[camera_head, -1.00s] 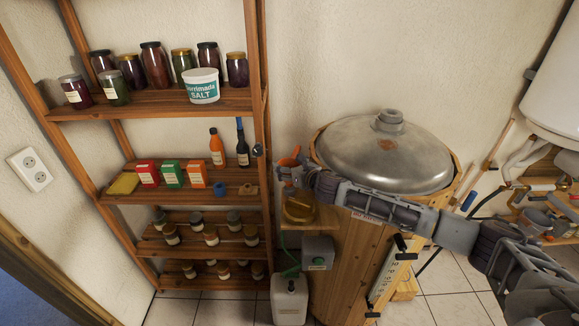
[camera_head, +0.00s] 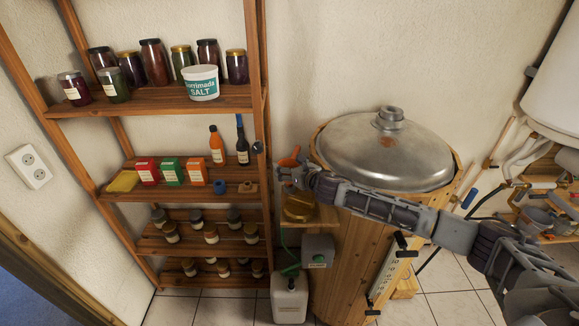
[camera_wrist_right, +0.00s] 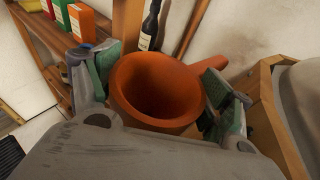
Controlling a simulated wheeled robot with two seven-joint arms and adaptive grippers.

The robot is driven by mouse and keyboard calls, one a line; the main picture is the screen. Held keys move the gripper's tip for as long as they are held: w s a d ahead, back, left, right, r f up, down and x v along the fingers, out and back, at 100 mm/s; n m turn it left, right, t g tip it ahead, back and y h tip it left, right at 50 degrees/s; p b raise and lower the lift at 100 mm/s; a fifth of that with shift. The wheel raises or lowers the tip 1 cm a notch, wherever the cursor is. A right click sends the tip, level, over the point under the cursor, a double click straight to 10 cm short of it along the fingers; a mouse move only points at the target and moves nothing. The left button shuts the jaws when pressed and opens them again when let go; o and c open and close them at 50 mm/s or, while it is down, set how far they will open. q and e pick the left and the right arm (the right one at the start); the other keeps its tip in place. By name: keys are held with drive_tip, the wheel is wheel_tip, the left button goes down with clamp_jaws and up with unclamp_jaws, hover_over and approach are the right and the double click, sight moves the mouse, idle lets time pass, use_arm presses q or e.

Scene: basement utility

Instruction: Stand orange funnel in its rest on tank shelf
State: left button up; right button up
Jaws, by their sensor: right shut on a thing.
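The orange funnel (camera_wrist_right: 157,88) fills the middle of the right wrist view, its wide mouth facing the camera. My right gripper (camera_wrist_right: 160,92) is shut on it, with a green-padded finger on each side. In the head view the funnel (camera_head: 291,158) shows as a small orange patch beyond the right gripper (camera_head: 287,174), above the small wooden tank shelf (camera_head: 325,222) on the wooden tank's left side. A round yellow-brown thing (camera_head: 299,207) is on that shelf, below the gripper. I cannot tell the rest apart there. My left gripper is not in view.
The wooden tank (camera_head: 340,265) has a domed metal lid (camera_head: 385,150), close beside my right arm. A tall wooden rack (camera_head: 150,104) with jars, boxes and bottles stands to the left. A white canister (camera_head: 289,299) is on the floor below the tank shelf.

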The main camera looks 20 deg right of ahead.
drive_tip(key=shift+f+b, duration=0.45)
drive_tip(key=shift+f, duration=0.6)
drive_tip(key=o, duration=1.6)
drive_tip(key=shift+r, duration=0.1)
wheel_tip(320, 180, up, 10)
drive_tip(key=shift+s+f, duration=0.1)
drive_tip(key=shift+f, duration=0.1)
idle(0.8)
